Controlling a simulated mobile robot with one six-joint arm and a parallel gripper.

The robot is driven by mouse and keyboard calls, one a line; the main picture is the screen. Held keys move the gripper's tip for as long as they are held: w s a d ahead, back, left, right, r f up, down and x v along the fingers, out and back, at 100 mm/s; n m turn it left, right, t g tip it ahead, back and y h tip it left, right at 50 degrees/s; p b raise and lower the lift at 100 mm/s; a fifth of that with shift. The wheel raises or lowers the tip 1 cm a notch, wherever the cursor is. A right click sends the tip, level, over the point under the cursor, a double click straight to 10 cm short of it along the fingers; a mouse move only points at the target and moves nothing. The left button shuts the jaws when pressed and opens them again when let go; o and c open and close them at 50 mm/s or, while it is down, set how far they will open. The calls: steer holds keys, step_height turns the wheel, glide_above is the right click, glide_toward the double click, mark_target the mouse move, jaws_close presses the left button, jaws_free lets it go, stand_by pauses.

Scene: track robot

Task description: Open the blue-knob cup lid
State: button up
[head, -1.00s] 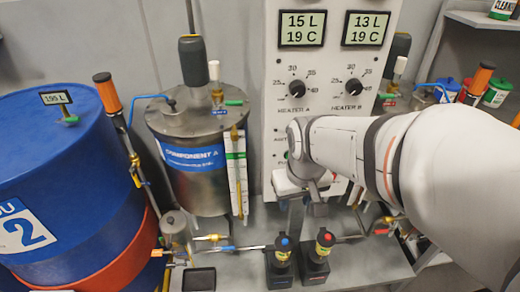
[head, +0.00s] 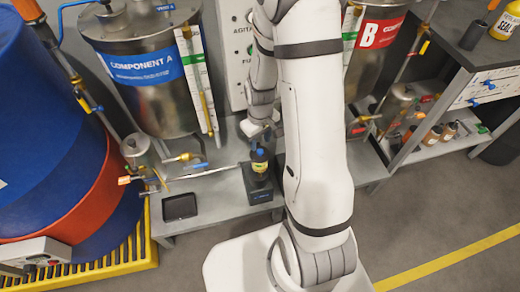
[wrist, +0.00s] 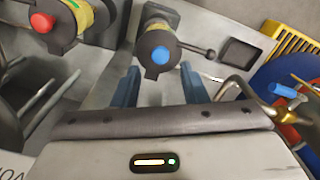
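The blue-knob cup (head: 259,168) has a black body with a yellow label and stands on a black block on the grey bench. Its dark round lid (wrist: 151,42) with the blue knob (wrist: 160,55) faces the wrist camera. In the head view the blue knob (head: 259,152) is just below my gripper (head: 262,130). In the wrist view my gripper (wrist: 160,70) is open, its two blue fingers apart, with the lid in line with the gap. I see no clear contact. My arm hides the red-knob cup in the head view; its red knob (wrist: 42,22) shows in the wrist view.
A black tray (head: 180,207) lies on the bench left of the cup. Pipes and valves (head: 183,158) run behind it. The Component A tank (head: 150,75) stands at the back, a blue drum (head: 50,130) at left, and shelving (head: 470,90) at right.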

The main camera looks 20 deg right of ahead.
mark_target(260, 151)
step_height(260, 151, down, 5)
steer(key=shift+f+b, duration=0.2)
steer(key=shift+b, duration=0.15)
jaws_close()
stand_by(0.3)
